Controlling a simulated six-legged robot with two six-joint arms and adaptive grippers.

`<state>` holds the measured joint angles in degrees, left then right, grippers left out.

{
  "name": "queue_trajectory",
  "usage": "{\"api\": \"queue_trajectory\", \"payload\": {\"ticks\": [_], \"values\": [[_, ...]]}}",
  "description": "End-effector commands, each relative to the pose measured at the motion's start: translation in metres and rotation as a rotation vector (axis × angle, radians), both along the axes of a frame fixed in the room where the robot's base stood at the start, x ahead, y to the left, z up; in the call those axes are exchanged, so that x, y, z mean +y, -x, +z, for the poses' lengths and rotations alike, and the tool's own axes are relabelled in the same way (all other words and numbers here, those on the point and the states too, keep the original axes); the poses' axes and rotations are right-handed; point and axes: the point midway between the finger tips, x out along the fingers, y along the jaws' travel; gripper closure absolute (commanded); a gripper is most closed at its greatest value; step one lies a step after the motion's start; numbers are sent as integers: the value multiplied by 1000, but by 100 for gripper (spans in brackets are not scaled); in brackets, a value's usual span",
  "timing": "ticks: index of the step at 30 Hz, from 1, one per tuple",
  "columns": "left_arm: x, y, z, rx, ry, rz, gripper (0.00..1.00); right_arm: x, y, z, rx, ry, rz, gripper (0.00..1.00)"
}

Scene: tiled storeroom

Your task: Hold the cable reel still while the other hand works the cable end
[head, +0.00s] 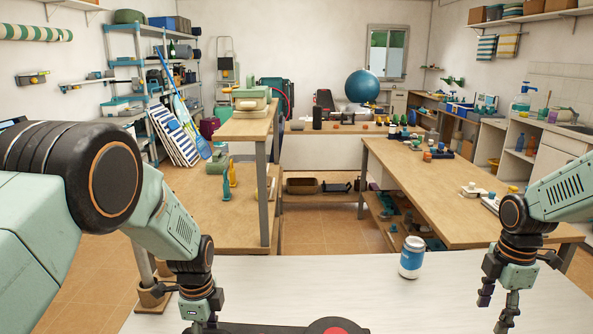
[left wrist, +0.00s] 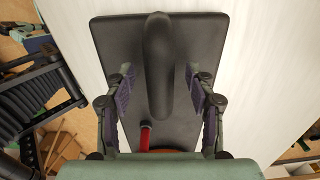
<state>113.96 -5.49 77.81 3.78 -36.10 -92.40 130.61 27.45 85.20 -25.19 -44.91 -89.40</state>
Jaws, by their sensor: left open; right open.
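In the left wrist view a dark grey flat base (left wrist: 110,42) lies on the white table, with a long black rounded part (left wrist: 157,65) above it and a red piece (left wrist: 145,137) below; this looks like the cable reel. My left gripper (left wrist: 160,78) is open, its fingers on either side of the black part with gaps showing. In the head view only the reel's dark top edge and red round part (head: 335,328) show at the bottom edge. My right gripper (head: 498,310) is open and empty above the table's right side. I cannot make out the cable end.
A blue and white can (head: 411,257) stands on the white table (head: 300,275), between the reel and my right gripper. The table top around the can is clear. A wooden bench (head: 440,185) with small items stands behind on the right, another wooden table (head: 245,125) behind on the left.

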Motion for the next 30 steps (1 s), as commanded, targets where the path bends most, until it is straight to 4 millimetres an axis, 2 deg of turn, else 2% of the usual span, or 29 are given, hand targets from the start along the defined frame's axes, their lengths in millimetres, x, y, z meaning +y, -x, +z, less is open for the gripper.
{"api": "queue_trajectory", "payload": {"ticks": [13, 30], "values": [[0, 0, 3, 0, 0, 0, 38, 0, 0, 3, 0, 0, 0, 45], [0, 0, 38, 0, 0, 0, 38, 0, 0, 34, 0, 0, 0, 45]]}}
